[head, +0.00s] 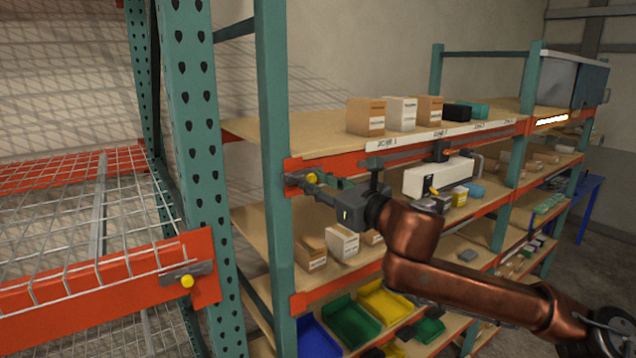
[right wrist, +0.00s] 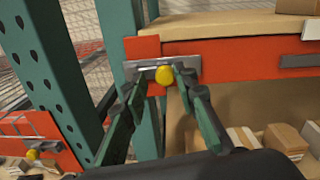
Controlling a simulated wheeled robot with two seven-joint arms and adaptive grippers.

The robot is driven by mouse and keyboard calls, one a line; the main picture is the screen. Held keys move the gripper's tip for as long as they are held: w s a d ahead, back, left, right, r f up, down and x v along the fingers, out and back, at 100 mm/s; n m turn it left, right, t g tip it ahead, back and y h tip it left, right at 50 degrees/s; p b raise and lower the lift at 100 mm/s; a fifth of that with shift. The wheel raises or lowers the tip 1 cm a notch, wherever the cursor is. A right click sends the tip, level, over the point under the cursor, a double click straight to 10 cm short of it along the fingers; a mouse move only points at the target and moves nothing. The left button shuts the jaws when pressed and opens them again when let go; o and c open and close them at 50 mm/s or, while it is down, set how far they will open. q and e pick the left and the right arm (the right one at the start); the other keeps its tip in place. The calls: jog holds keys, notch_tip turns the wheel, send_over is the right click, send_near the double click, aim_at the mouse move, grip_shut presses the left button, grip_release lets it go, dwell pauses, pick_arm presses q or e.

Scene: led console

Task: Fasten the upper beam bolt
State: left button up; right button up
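The upper beam bolt has a yellow head (head: 311,178) and sits in a grey metal plate at the left end of the orange shelf beam, by the teal upright. It also shows in the right wrist view (right wrist: 163,75). My right gripper (head: 309,185) is at this bolt. In the right wrist view its two green-grey fingers (right wrist: 160,80) are spread, one on each side of the yellow head, the right one closer. I cannot tell whether either finger touches it. My left gripper is not in view.
A second yellow bolt (head: 187,281) sits on the orange beam of the mesh rack at left. Cardboard boxes (head: 366,117) stand on the upper shelf, and a white device (head: 438,179) on the shelf below. Coloured bins (head: 350,324) lie lower. The teal upright (head: 272,150) is close to my right gripper.

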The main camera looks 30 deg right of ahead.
jog(key=shift+o, duration=0.6)
jog(key=shift+d, duration=0.1)
jog(key=shift+s, duration=0.6)
jog(key=s, duration=1)
jog(key=shift+s+d, duration=0.2)
jog(key=shift+s, duration=0.2)
jog(key=shift+w+d+f, duration=0.1)
